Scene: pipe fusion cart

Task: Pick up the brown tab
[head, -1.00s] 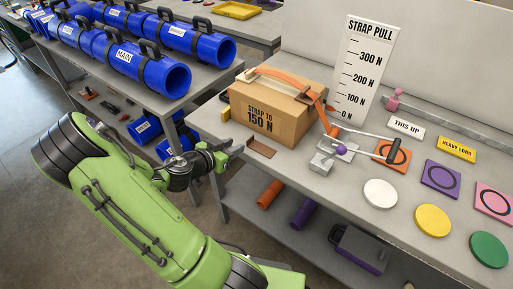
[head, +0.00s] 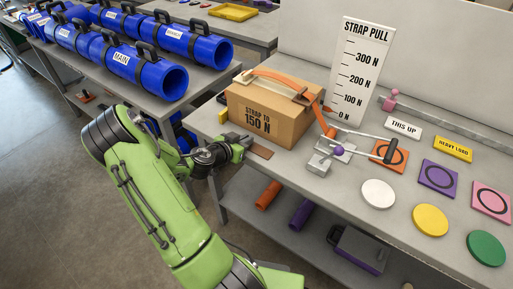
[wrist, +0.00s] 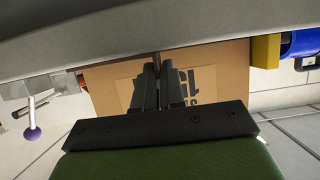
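The brown tab (head: 260,152) is a small flat piece at the front left edge of the table, in front of the cardboard box (head: 258,120). My gripper (head: 245,141) is at the table edge, just left of the tab in the head view; whether it touches the tab is unclear. In the wrist view my gripper's dark fingers (wrist: 158,82) lie close together with a narrow gap. The box (wrist: 112,98) shows behind them.
An orange strap (head: 282,82) runs over the box to a metal tensioner with a purple knob (head: 338,150). A yellow block (head: 223,115) stands left of the box. Coloured discs and squares lie to the right. A lower shelf (head: 263,222) lies beneath.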

